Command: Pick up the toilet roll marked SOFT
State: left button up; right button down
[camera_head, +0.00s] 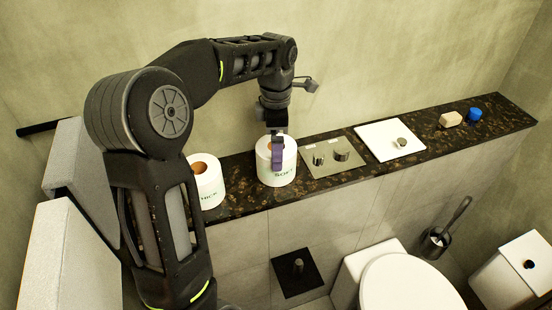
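The toilet roll marked SOFT (285,175) is white with green lettering and stands upright on the dark stone ledge. My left gripper (277,152) points down at this roll from above. A purple finger overlaps the top and front side of the roll, beside its brown core. The other finger is hidden, so I cannot tell whether the gripper is closed on the roll. A second white roll, marked THICK (209,190), stands upright to the left, partly behind my arm. My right gripper is not in view.
On the ledge (421,133), right of the roll, are a plate with two metal knobs (331,157), a white plate with a knob (378,143), a beige block (450,119) and a blue object (474,115). A toilet (410,284) and brush (437,238) stand below.

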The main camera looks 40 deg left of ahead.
pick_arm(q)
jog(key=shift+f, duration=0.2)
jog(key=shift+a+f+p, duration=0.1)
jog(key=shift+f+p, duration=0.7)
jog(key=shift+f, duration=1.75)
jog(key=shift+c, duration=0.2)
jog(key=c, duration=1.2)
jog(key=shift+r, duration=0.1)
notch_tip(320, 180, up, 10)
jog(key=shift+f+b, duration=0.1)
jog(key=shift+b, duration=0.65)
